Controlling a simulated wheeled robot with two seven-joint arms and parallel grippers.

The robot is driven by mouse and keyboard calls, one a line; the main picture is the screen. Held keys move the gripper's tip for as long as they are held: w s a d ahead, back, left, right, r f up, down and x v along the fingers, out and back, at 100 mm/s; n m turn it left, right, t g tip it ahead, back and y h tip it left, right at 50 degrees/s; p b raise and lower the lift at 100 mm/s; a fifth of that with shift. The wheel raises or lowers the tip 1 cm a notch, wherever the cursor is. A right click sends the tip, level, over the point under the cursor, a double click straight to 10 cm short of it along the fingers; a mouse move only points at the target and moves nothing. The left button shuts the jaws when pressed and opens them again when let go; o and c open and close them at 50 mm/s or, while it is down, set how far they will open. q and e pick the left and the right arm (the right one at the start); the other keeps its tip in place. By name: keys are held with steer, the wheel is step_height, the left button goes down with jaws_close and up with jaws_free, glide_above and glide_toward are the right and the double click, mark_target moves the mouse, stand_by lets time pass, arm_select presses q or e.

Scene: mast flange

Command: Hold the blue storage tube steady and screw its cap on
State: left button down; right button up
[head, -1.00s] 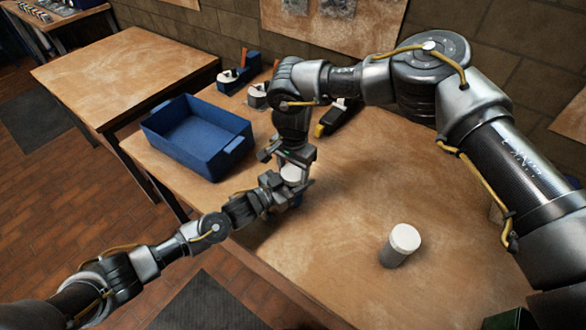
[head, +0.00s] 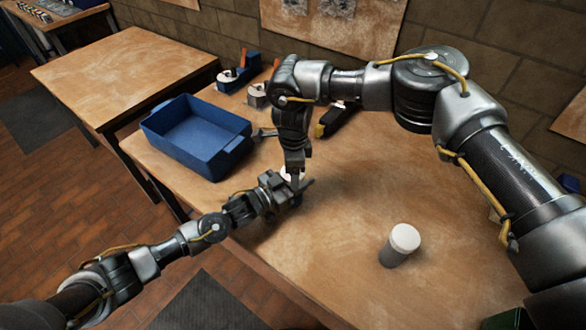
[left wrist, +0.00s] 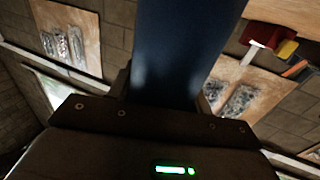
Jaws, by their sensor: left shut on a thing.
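The blue storage tube (left wrist: 182,50) rises between the fingers of my left gripper (head: 296,188), which is shut on it. In the head view the gripper hides nearly all of the tube. The white cap (head: 286,174) shows partly at the top of the tube, under my right gripper (head: 295,177). My right gripper points down at the cap and is seen edge-on, with one finger in front of the cap. Whether its fingers press on the cap, and how far the cap sits on the tube, cannot be seen.
An empty blue bin (head: 197,138) stands at the table's left edge. A grey tube with a white cap (head: 401,245) stands upright at the front right. Small tools and holders (head: 245,80) line the back. The wooden table (head: 350,210) is clear around the middle.

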steer(key=shift+o, duration=1.1)
steer(key=shift+r, duration=2.3)
steer(key=shift+c, duration=0.4)
